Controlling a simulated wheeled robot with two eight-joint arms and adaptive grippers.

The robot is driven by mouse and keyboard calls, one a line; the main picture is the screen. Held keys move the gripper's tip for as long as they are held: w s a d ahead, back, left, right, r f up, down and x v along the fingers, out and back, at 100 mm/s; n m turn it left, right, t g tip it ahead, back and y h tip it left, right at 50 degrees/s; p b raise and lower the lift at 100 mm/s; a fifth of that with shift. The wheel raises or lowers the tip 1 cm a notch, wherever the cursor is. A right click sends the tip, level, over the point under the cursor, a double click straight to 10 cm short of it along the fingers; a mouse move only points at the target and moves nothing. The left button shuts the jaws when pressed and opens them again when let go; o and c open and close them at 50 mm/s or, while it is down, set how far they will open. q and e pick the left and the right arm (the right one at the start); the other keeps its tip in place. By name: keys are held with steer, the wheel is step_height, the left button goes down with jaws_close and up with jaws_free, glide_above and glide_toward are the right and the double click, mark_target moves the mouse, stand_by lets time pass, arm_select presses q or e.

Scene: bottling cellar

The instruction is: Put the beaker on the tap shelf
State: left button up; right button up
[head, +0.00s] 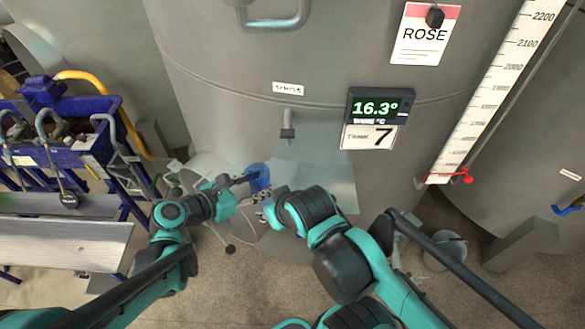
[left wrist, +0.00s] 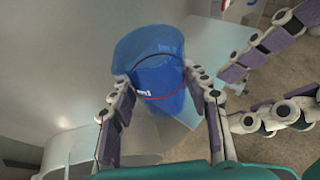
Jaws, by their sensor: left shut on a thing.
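The blue see-through beaker (head: 258,175) is in front of the tank, at the left end of the pale tap shelf (head: 325,180). My left gripper (head: 247,181) is shut on the beaker; in the left wrist view its two fingers (left wrist: 160,105) press on either side of the beaker (left wrist: 155,65). The beaker looks roughly upright, with a red line around it. I cannot tell whether its base touches the shelf. My right gripper (head: 268,211) is close beside it on the right, partly hidden by its own arm; in the left wrist view its fingers are spread and empty.
The sample tap (head: 288,130) sticks out of the tank above the shelf. A display (head: 378,105) and a level scale (head: 490,90) are on the right. A blue rack (head: 75,140) and a bench (head: 65,243) stand left. A bucket (head: 445,250) stands on the floor at right.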

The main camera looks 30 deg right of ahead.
arm_select(q)
glide_above(289, 179)
steer(key=shift+a, duration=0.2)
steer(key=f, duration=0.3)
steer(key=shift+w+d+f, duration=0.15)
steer(key=shift+d+f, duration=0.05)
steer(key=shift+f, duration=0.1)
steer(key=shift+b, duration=0.35)
steer(key=o, duration=1.2)
steer(key=shift+f, duration=0.1)
steer(key=shift+o, duration=0.2)
